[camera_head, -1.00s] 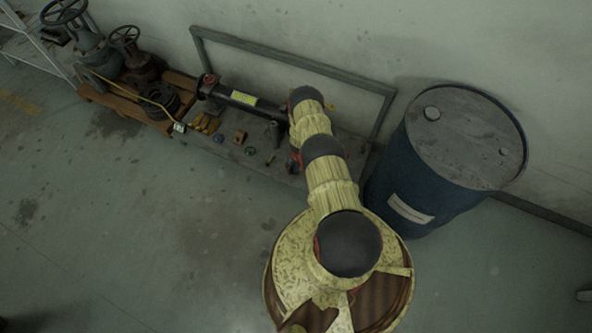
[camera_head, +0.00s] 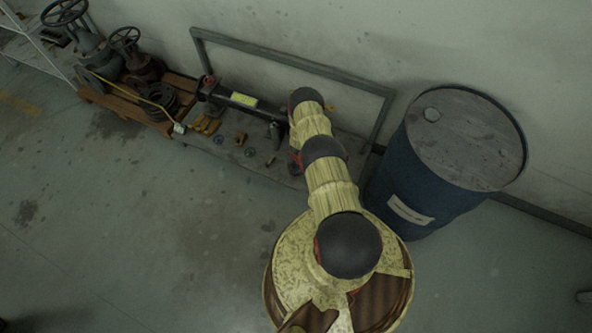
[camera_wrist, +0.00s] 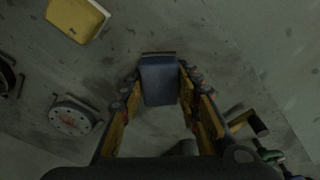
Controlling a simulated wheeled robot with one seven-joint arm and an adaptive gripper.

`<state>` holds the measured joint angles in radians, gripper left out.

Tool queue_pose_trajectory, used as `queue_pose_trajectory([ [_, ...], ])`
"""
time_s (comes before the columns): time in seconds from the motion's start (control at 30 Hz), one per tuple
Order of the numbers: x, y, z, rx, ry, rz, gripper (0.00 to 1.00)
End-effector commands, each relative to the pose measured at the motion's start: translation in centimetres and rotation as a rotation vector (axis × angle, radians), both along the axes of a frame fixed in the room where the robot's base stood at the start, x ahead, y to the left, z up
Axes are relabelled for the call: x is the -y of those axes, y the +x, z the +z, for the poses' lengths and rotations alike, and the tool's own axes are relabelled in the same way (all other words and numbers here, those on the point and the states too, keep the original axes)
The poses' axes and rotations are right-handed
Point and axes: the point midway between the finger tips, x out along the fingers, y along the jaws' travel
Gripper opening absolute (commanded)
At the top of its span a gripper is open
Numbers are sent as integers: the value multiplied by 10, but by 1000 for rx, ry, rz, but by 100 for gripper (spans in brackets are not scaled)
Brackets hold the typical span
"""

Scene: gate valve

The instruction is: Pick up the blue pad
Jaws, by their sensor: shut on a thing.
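The blue pad (camera_wrist: 158,82) is a dark blue block in the middle of the wrist view, between the two orange fingers of my gripper (camera_wrist: 160,90). The fingers touch it from the left and right, and my gripper is shut on it. Grey surface shows around the pad; I cannot tell whether it is clear of that surface. In the head view my arm hides the gripper and the pad.
In the wrist view a yellow block (camera_wrist: 77,17) lies at upper left, and a round grey flange (camera_wrist: 73,119) at left. In the head view a large blue drum (camera_head: 451,160) stands right of my arm. Valves (camera_head: 85,48) stand at upper left. Floor at left is open.

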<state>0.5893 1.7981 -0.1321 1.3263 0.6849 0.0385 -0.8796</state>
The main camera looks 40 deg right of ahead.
Motion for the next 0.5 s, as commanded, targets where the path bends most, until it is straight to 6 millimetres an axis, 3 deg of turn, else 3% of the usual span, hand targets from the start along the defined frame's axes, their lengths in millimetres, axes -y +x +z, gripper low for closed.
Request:
queue_pose_trajectory([
  [0.33,0,0,3,0,0,0,3],
  [0.5,1,1,14,1,-1,0,2],
])
